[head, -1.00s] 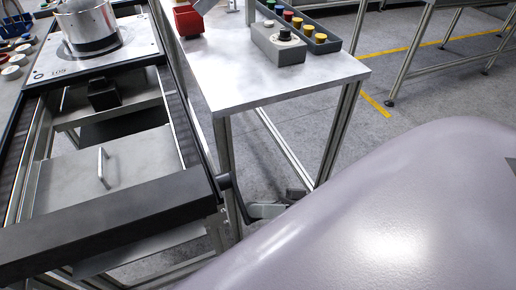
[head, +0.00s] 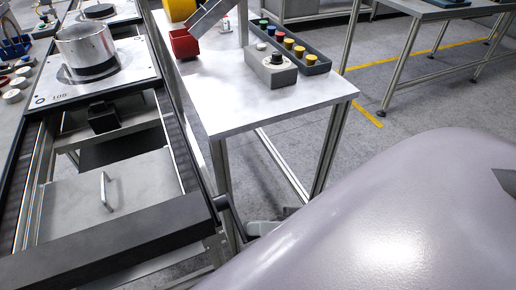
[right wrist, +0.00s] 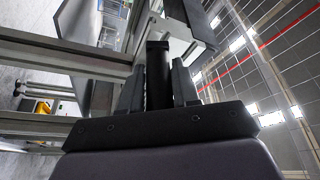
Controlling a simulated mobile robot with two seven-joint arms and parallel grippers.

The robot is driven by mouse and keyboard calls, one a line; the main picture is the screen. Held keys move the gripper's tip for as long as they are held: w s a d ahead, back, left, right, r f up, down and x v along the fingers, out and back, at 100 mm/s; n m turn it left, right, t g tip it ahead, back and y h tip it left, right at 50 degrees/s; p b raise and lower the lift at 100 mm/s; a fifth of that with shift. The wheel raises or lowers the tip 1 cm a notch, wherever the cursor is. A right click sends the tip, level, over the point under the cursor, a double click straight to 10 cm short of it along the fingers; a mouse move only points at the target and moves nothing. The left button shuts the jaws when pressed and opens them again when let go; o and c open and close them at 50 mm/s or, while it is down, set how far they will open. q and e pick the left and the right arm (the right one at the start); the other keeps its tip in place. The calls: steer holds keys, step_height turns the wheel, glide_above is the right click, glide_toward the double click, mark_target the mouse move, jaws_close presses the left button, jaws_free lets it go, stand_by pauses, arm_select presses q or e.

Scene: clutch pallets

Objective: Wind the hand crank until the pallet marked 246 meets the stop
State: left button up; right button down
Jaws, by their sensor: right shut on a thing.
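A pallet (head: 120,84) carrying a round metal housing (head: 87,50) sits on the conveyor at the upper left in the head view. The small number on its front edge is hard to read and looks like 105. The crank's black grip (head: 224,202) shows beside the conveyor's near right corner. My right gripper (head: 262,228) is there, partly hidden by my arm. In the right wrist view its fingers (right wrist: 157,88) are shut around the dark upright crank grip (right wrist: 157,62). My left gripper is out of view.
A bench (head: 250,100) right of the conveyor holds a red bin (head: 184,43), a grey control box (head: 272,68) and a tray of coloured knobs (head: 318,62). The conveyor's black end bar (head: 100,235) is nearest me.

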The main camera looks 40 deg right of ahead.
steer(key=c, duration=0.9)
jaws_free()
steer(key=shift+w+a+r+y, duration=0.1)
steer(key=shift+r+y, duration=0.2)
steer(key=shift+r, duration=0.3)
steer(key=shift+f, duration=0.1)
steer(key=shift+f, duration=0.1)
steer(key=shift+f, duration=0.1)
steer(key=b+v, duration=0.1)
steer(key=v, duration=0.6)
